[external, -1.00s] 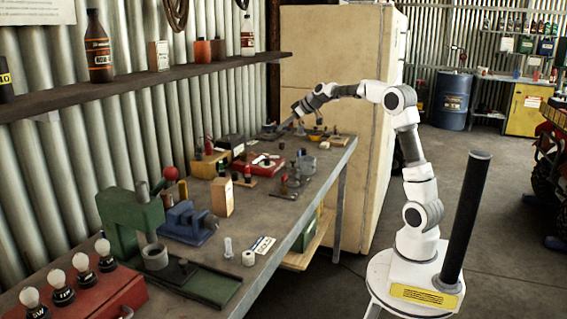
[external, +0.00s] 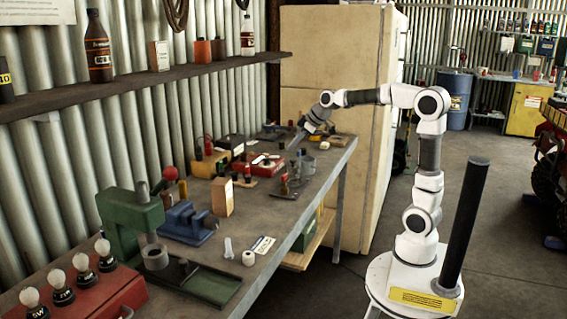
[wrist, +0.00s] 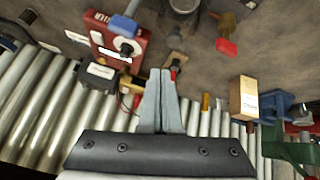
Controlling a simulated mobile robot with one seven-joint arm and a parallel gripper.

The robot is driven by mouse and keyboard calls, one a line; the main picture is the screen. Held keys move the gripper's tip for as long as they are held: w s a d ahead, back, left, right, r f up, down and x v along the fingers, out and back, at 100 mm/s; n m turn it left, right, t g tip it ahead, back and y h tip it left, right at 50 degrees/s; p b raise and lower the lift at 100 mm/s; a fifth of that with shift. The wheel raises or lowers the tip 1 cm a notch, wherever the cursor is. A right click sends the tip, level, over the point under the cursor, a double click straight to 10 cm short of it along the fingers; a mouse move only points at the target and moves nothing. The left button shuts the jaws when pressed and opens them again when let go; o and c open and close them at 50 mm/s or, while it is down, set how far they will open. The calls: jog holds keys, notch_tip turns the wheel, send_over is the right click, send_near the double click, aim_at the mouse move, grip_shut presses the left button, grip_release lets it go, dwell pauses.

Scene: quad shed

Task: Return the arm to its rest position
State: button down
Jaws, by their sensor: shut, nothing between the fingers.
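My arm stands on its white base at the right of the external view and reaches left over the far end of the workbench (external: 262,215). My gripper (external: 293,146) is above the far part of the bench, angled down and left. In the wrist view my gripper (wrist: 162,75) shows two grey fingers pressed together. Nothing is held between them. The fingertips lie over the bench items in that picture; the exact gap to them is hard to tell.
Near the gripper is a red box (external: 258,165), also in the wrist view (wrist: 122,42). A wooden block (external: 222,197), a blue vise (external: 187,223) and a green press (external: 128,222) stand nearer. A shelf (external: 190,72) runs above. A cream fridge (external: 335,110) stands behind.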

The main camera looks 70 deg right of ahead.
jog(key=s+a+f+m+g+p, duration=0.15)
jog(key=s+a, duration=0.25)
jog(key=s, duration=0.5)
jog(key=s+a+f+m, duration=0.1)
jog(key=s+a+f, duration=0.25)
jog(key=s, duration=0.55)
jog(key=s+a+f+m+p, duration=0.1)
jog(key=s+a, duration=0.3)
jog(key=s, duration=0.5)
notch_tip(320, 180, up, 16)
jog(key=w+p, duration=0.1)
jog(key=p, duration=1.4)
jog(key=shift+f, duration=0.25)
jog(key=c, duration=1.5)
grip_release()
jog(key=shift+d, duration=0.1)
jog(key=shift+c, duration=0.2)
